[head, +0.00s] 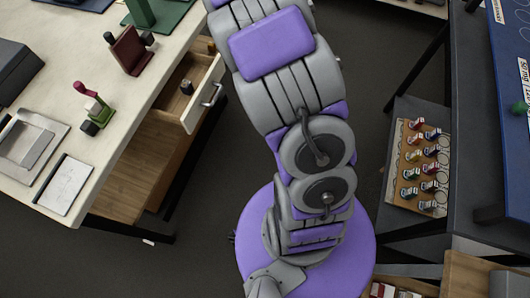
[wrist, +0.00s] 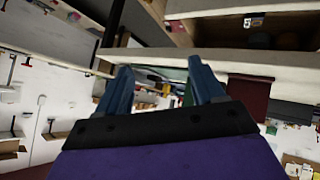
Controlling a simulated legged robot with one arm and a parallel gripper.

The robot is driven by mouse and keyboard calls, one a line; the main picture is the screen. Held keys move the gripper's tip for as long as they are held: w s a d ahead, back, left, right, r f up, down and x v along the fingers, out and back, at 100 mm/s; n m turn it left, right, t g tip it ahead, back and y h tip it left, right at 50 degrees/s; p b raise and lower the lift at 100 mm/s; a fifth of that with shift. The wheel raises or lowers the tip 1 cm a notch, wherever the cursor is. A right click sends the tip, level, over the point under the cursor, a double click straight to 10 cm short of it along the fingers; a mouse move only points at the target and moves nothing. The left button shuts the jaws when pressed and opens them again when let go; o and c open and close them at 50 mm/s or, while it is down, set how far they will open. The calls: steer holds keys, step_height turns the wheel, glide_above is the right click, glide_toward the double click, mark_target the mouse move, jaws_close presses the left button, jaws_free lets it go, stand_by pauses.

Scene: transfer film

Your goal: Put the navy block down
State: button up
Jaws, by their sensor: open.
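I cannot make out a navy block in either view. In the wrist view my gripper (wrist: 161,78) has its two blue fingers spread wide apart, with no block visible between them. In the head view my grey and purple arm runs up out of the top of the picture, so the gripper is out of sight there.
A pale worktop (head: 120,100) at left holds a maroon stand (head: 131,50), a small green and red item (head: 92,104) and a grey tray (head: 29,144). Its drawer (head: 205,95) is open, with a small dark piece (head: 187,87) inside. A board of several coloured pieces (head: 395,185) lies at right.

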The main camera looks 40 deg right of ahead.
steer(key=s+r+m+g+h, duration=0.2)
steer(key=s+r, duration=0.3)
steer(key=s, duration=0.3)
steer(key=s+r+m+g+h, duration=0.2)
steer(key=s+r+g, duration=0.15)
steer(key=s, duration=0.35)
steer(key=s+a+r+g+y, duration=0.1)
steer(key=s+a+g, duration=0.1)
steer(key=s+a, duration=0.3)
steer(key=s+a+r+g+y, duration=0.1)
steer(key=s+a, duration=0.5)
steer(key=s, duration=0.8)
steer(key=s+a+r+g+y, duration=0.1)
steer(key=s+a+g+y, duration=0.1)
steer(key=s+a, duration=0.3)
steer(key=s+g, duration=0.1)
steer(key=s, duration=0.3)
steer(key=shift+s+a+r+m+y, duration=0.15)
steer(key=shift+a+m+y, duration=0.15)
steer(key=shift+a+y, duration=0.1)
steer(key=shift+c, duration=0.3)
